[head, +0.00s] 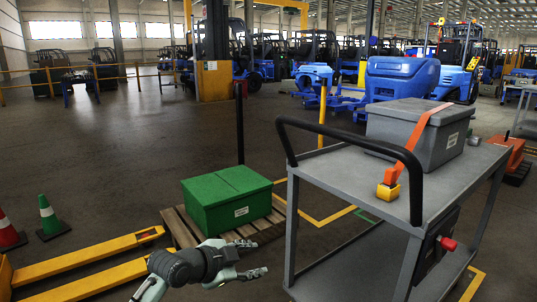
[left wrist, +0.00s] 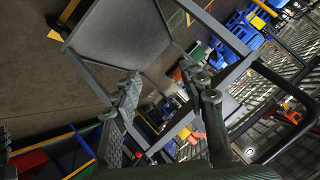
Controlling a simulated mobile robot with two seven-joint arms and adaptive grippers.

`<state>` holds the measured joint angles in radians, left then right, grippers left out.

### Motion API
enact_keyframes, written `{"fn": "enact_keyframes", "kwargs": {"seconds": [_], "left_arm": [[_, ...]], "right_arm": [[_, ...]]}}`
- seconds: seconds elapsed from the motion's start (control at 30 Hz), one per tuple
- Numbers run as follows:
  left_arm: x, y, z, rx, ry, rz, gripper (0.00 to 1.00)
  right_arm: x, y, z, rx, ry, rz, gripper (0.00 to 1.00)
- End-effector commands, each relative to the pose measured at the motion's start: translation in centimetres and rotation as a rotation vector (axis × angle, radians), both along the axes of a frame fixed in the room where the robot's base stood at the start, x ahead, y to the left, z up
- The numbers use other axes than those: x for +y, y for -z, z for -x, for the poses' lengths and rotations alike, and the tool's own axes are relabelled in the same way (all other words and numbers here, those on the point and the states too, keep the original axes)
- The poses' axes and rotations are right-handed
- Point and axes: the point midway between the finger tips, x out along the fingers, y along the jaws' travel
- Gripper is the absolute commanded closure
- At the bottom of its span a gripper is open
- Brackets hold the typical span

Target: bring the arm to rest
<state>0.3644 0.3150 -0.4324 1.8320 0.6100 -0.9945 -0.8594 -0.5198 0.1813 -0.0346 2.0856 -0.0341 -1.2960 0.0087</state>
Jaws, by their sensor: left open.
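My left gripper (head: 256,257) comes in low in the head view with its two fingers spread and nothing between them. It is in front of the green box and to the left of the grey cart (head: 330,190), apart from the cart in the picture. The left wrist view is strongly tilted. It shows the open fingers of the left gripper (left wrist: 165,82) with grey cart framework behind them. My right gripper is not in view.
A grey lidded box (head: 415,140) with an orange strap (head: 412,135) and yellow end block (head: 388,191) is on the cart. A green box (head: 225,198) sits on a wooden pallet (head: 183,228). Yellow forks (head: 90,256) and cones (head: 47,215) stand left. Floor behind is open.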

Motion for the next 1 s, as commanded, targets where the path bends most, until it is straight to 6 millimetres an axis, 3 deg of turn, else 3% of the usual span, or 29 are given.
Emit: {"fn": "enact_keyframes", "kwargs": {"seconds": [0.03, 0.1, 0.27, 0.4, 0.6, 0.7, 0.8, 1.0], "left_arm": [[1.6, 3.6, 2.0, 0.095, -0.083, 0.024, 0.57], [4.0, 7.9, 4.5, 0.211, -0.205, 0.046, 0.57], [9.8, 16.1, 11.5, 0.439, -0.496, 0.072, 0.57], [15.0, 21.7, 18.9, 0.600, -0.755, 0.065, 0.57], [20.9, 25.9, 28.0, 0.732, -1.048, 0.027, 0.57], [22.5, 26.6, 30.5, 0.758, -1.129, 0.013, 0.57], [23.3, 26.9, 31.7, 0.768, -1.169, 0.006, 0.57], [23.4, 27.0, 31.9, 0.771, -1.176, 0.005, 0.57]], "right_arm": [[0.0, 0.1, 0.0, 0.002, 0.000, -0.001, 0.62], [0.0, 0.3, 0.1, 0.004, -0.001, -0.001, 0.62], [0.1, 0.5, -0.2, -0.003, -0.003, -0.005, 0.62], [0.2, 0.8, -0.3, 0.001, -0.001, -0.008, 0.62], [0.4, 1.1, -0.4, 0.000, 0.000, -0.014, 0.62], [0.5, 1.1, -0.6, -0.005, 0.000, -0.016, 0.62], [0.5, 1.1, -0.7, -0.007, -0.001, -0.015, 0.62], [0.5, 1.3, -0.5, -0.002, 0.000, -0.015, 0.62]]}}
